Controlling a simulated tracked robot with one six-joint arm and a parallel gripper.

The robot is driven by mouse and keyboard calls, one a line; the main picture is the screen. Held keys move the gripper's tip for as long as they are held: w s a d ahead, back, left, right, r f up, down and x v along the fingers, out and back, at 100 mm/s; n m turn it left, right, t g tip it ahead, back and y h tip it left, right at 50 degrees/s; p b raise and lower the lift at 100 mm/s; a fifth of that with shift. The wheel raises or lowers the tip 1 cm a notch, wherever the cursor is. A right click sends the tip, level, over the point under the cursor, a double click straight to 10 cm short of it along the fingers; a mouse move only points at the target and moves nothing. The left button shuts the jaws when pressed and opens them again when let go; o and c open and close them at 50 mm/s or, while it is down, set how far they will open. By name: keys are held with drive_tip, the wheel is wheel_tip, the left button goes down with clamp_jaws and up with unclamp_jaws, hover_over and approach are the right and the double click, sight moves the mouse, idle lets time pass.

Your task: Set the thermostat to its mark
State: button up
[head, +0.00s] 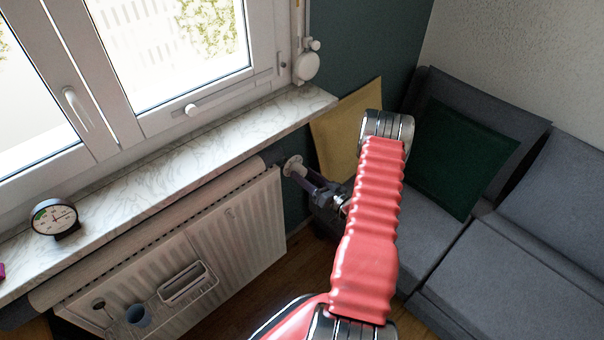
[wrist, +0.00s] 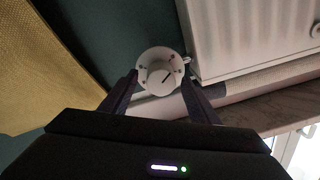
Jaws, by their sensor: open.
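The thermostat is a round white knob (wrist: 160,75) with a dark line and small marks on its face, in the upper middle of the wrist view. In the head view the thermostat (head: 293,166) sits at the upper right end of the white radiator (head: 240,220), partly hidden by my gripper. My gripper (head: 290,172) reaches it from the right. In the wrist view its two dark fingers (wrist: 160,88) stand open, one on each side of the knob. I cannot tell whether they touch it. The exact setting is too small to read.
A marble windowsill (head: 190,140) runs above the radiator and carries a round dial clock or gauge (head: 55,217). A rack with a blue cup (head: 138,315) hangs on the radiator front.

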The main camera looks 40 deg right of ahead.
drive_tip(key=s, duration=1.1)
drive_tip(key=shift+s+d+f, duration=0.15)
drive_tip(key=shift+s+d, duration=0.1)
drive_tip(key=shift+s, duration=0.05)
